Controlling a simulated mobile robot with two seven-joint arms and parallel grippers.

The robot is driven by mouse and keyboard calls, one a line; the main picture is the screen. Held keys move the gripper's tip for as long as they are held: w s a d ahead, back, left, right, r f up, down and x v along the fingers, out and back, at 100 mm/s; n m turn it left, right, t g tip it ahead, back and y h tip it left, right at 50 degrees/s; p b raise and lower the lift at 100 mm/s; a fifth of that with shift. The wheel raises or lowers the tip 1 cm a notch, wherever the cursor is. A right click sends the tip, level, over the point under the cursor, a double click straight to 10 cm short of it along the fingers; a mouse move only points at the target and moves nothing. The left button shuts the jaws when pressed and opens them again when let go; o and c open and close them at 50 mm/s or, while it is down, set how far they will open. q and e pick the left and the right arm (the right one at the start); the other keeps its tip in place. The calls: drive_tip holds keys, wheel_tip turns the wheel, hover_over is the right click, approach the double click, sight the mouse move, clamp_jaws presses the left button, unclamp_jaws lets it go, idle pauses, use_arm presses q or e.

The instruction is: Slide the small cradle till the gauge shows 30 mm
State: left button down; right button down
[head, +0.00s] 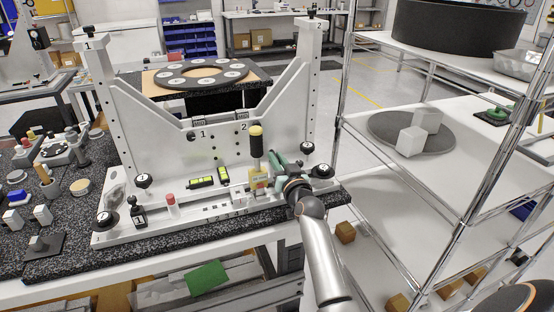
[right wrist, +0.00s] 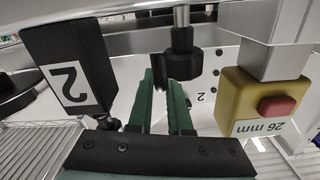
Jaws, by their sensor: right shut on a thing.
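The gauge (head: 258,180) is a small yellow box low on the fixture, right of centre. In the right wrist view the gauge (right wrist: 265,103) has a red button and reads 26 mm. My right gripper (head: 279,160) is at the gauge's right side, its green fingers closed in. In the right wrist view the gripper (right wrist: 168,85) has its fingertips at a black knob (right wrist: 183,62) on a grey rod, and is shut on it. The fingers hide part of the knob. I cannot clearly tell the small cradle from the parts around it. My left gripper is not in view.
The white fixture (head: 150,140) has two uprights marked 1 and 2. A black-and-yellow handle (head: 256,142) stands above the gauge. Yellow levels (head: 200,182) lie to the left. A black block (right wrist: 68,70) marked 2 is close to my fingers. A wire shelf (head: 470,190) stands right.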

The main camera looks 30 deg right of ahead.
drive_tip(key=shift+a, duration=0.1)
idle(0.4)
drive_tip(key=shift+w+a, duration=0.1)
drive_tip(key=shift+a, duration=0.15)
drive_tip(key=c, duration=1.2)
unclamp_jaws()
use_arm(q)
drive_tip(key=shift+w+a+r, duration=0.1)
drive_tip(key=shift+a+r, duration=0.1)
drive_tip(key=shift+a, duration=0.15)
use_arm(e)
drive_tip(key=shift+o, duration=0.2)
use_arm(q)
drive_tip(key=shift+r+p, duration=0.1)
drive_tip(key=shift+p, duration=0.2)
